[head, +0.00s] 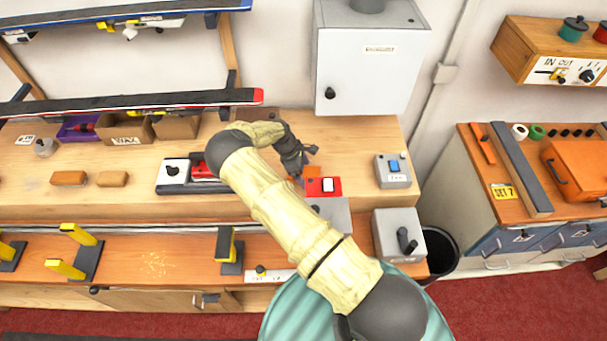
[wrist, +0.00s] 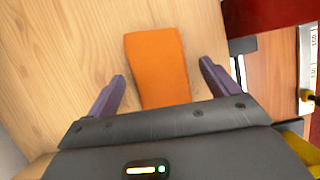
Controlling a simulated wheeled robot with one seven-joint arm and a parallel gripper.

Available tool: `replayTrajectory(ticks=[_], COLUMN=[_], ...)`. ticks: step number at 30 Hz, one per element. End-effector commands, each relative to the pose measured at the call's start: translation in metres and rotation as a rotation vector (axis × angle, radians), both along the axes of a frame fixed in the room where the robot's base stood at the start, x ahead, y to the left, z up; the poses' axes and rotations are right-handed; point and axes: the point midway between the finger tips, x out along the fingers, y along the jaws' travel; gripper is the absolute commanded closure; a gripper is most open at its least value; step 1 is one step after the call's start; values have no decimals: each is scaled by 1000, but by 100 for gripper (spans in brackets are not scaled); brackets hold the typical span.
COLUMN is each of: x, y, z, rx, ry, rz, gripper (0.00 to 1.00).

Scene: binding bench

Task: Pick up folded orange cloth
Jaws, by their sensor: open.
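The folded orange cloth (wrist: 157,68) lies flat on the wooden bench top in the wrist view. It is a narrow orange strip, and its near end is hidden behind my gripper's body. My gripper (wrist: 160,82) is open, with one purple-grey finger on each side of the cloth and bare wood showing between cloth and fingers. In the head view the cloth shows only as a small orange patch (head: 312,172) just beside my gripper (head: 308,158). I cannot tell the exact height of the fingertips above the bench.
A red device with a white switch (head: 324,186) sits right beside the cloth. A grey box with a blue switch (head: 393,170) stands to the right on the bench (head: 365,150). A red and black iron-like tool (head: 205,170) is to the left. A white cabinet (head: 370,70) hangs behind.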

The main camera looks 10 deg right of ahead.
Motion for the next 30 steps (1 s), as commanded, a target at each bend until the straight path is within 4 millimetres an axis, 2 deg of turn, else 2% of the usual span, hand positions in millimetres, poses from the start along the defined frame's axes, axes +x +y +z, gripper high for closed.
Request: replayTrajectory(ticks=[11, 14, 19, 30], x=[0, 0, 0, 0], y=[0, 0, 0, 0], z=[-3, -3, -3, 0], rx=[1, 0, 0, 0], ry=[0, 0, 1, 0], rz=[-1, -1, -1, 0], gripper=[13, 29, 60, 61])
